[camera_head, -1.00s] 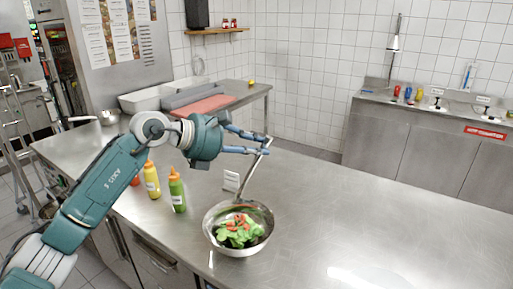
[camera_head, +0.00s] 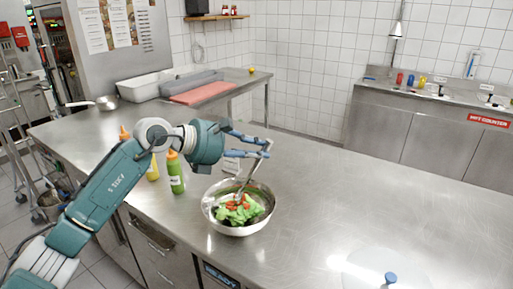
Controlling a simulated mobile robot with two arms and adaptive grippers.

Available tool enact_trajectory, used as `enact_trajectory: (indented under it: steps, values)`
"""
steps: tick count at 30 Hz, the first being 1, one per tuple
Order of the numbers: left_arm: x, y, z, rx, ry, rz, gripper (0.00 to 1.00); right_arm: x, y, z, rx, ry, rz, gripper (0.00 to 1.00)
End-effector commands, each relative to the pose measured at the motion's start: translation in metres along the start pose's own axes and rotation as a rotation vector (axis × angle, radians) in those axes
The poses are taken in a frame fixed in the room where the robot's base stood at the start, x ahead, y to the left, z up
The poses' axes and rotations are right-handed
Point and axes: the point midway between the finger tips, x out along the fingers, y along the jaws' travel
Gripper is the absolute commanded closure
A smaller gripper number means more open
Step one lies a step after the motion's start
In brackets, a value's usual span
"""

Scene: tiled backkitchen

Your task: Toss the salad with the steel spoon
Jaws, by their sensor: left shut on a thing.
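The salad, green leaves with red pieces (camera_head: 246,214), lies in a round steel bowl (camera_head: 235,230) on the steel counter. My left gripper (camera_head: 264,149) is shut on the upper part of the steel spoon (camera_head: 247,180), above and slightly right of the bowl. The spoon slants down to the left, and its lower end reaches the salad; the leaves and glare make its tip hard to see. A blue tip at the bottom right, probably a finger of my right gripper (camera_head: 390,277), shows over the counter; its jaws cannot be made out.
A green bottle (camera_head: 175,175) and a yellow bottle (camera_head: 152,170) stand left of the bowl, close to my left arm. A small white label block (camera_head: 232,164) is behind the bowl. A pan (camera_head: 106,102) sits at the far left. The counter right of the bowl is clear.

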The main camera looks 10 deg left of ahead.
Motion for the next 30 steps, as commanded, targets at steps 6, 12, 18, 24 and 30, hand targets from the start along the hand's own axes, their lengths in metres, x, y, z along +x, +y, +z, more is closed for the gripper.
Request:
enact_trajectory:
  steps: [6, 12, 18, 24, 30]
  values:
    - [0.011, -0.003, -0.024, 0.000, 0.000, 0.001, 1.00, 0.022, -0.002, 0.001, 0.000, 0.001, -0.001, 0.27]
    - [0.018, -0.006, -0.041, 0.000, 0.000, 0.001, 1.00, 0.036, -0.002, 0.002, 0.000, 0.001, -0.001, 0.27]
    - [0.022, -0.007, -0.049, 0.000, 0.000, 0.001, 1.00, 0.042, -0.002, 0.003, 0.000, 0.001, -0.001, 0.27]
    - [0.022, -0.007, -0.049, 0.000, 0.000, 0.000, 1.00, 0.042, -0.002, 0.003, 0.000, 0.001, -0.001, 0.27]
    - [0.022, -0.006, -0.049, 0.000, -0.001, 0.000, 1.00, 0.042, -0.002, 0.002, 0.000, 0.002, -0.001, 0.27]
